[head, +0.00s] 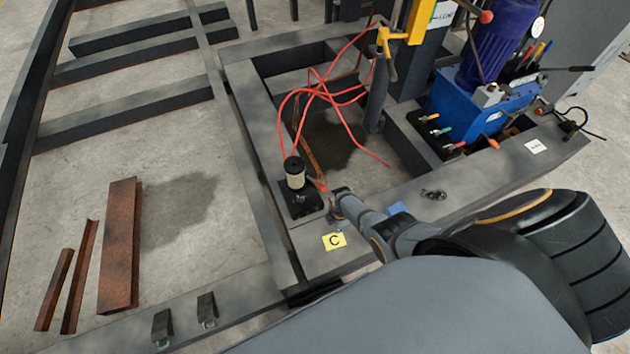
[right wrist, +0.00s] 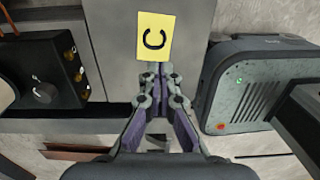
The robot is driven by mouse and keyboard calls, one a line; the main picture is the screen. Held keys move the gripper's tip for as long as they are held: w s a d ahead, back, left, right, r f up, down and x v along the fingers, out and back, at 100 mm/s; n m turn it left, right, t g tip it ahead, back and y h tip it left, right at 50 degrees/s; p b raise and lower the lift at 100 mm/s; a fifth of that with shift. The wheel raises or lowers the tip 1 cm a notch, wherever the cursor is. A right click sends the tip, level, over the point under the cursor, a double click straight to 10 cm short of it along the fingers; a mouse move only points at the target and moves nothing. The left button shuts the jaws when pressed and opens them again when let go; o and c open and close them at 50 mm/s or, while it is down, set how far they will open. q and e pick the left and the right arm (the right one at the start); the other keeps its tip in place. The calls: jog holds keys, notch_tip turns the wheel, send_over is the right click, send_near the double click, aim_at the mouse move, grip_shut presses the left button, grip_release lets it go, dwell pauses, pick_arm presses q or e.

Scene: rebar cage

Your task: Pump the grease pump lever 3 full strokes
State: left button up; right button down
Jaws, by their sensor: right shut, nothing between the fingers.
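The grease pump (head: 295,175) has a pale, black-topped cylinder on a black base and stands on the grey steel frame. In the right wrist view a black block with a knob and brass fittings (right wrist: 45,80) lies left of my fingers; it looks like the pump base. A short red piece shows between pump and gripper; I cannot tell whether it is the lever or a hose. My right gripper (head: 337,198) is just right of the pump, shut and empty. In the wrist view its fingertips (right wrist: 158,70) meet below the yellow C card (right wrist: 154,36). My left gripper is not in view.
Red hoses (head: 325,90) loop behind the pump. A blue hydraulic unit (head: 485,105) with coloured levers stands at back right. Small dark metal parts (head: 433,194) lie on the frame beam. Rusty steel pieces (head: 120,245) lie on the floor at left, with open floor around them.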

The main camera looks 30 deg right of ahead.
jog(key=shift+s+f, duration=0.3)
jog(key=shift+s+f, duration=0.5)
jog(key=shift+f+b, duration=0.1)
jog(key=shift+b, duration=0.2)
jog(key=shift+s+f, duration=0.45)
jog(key=shift+s+a+f+b, duration=0.1)
jog(key=shift+s+f+b, duration=0.3)
jog(key=shift+s+f, duration=0.1)
jog(key=shift+s+f, duration=0.45)
jog(key=shift+f, duration=0.05)
